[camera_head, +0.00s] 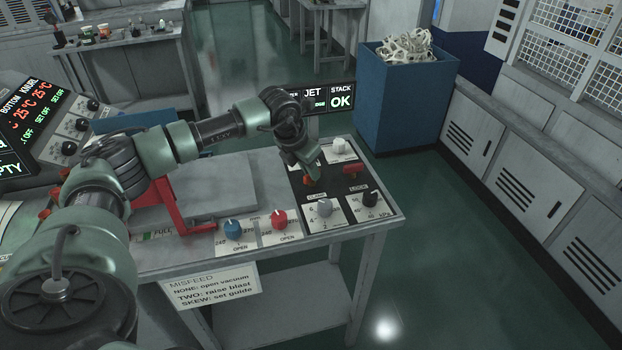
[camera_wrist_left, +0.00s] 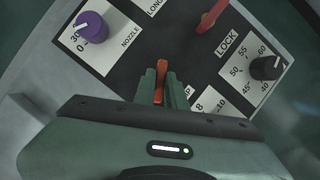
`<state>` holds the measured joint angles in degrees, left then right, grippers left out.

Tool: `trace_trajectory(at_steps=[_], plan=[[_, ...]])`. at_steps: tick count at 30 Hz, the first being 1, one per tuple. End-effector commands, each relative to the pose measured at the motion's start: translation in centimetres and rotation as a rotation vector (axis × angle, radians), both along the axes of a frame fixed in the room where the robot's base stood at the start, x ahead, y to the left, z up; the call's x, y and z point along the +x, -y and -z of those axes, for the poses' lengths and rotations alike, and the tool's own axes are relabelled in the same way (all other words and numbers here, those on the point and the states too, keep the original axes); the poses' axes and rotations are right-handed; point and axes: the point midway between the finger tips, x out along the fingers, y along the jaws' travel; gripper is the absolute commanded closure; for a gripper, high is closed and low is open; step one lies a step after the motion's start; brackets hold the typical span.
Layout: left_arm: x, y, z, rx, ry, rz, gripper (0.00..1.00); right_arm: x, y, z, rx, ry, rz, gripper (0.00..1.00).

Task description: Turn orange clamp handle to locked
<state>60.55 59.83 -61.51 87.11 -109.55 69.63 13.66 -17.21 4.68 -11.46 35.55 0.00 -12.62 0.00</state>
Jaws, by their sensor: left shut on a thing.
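The orange clamp handle (camera_wrist_left: 159,84) stands on the black panel and shows between my left gripper's fingers in the left wrist view. It also shows just below the gripper tip in the head view (camera_head: 309,181). My left gripper (camera_wrist_left: 161,88) is shut on the orange handle from above. A LOCK label (camera_wrist_left: 227,43) is to the right of the handle in the wrist view. A red handle (camera_wrist_left: 211,18) stands beyond that label, apart from the gripper; in the head view it is right of the gripper (camera_head: 353,169). My right gripper is not in view.
A purple knob (camera_wrist_left: 91,28) and a black knob (camera_wrist_left: 266,67) flank the handle in the wrist view. Blue (camera_head: 233,229) and red (camera_head: 280,219) knobs sit at the table's front edge. A blue bin (camera_head: 400,105) stands behind. The floor at right is clear.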

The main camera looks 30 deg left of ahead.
Motion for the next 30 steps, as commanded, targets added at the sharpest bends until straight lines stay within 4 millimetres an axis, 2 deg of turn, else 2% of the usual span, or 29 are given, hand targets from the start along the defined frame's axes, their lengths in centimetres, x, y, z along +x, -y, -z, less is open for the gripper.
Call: trace_trajectory(at_steps=[1,3,15,30], plan=[[0.0,-0.1,0.4,-0.001,-0.001,0.041,1.00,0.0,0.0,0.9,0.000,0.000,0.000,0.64],[0.0,-0.1,0.4,-0.002,-0.001,0.106,1.00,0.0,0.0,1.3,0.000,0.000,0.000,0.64],[0.1,-0.3,0.2,0.000,-0.002,0.407,1.00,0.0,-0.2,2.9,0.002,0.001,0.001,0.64],[0.1,-0.4,0.0,0.002,-0.003,0.535,1.00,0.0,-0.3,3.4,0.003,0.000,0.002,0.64]])
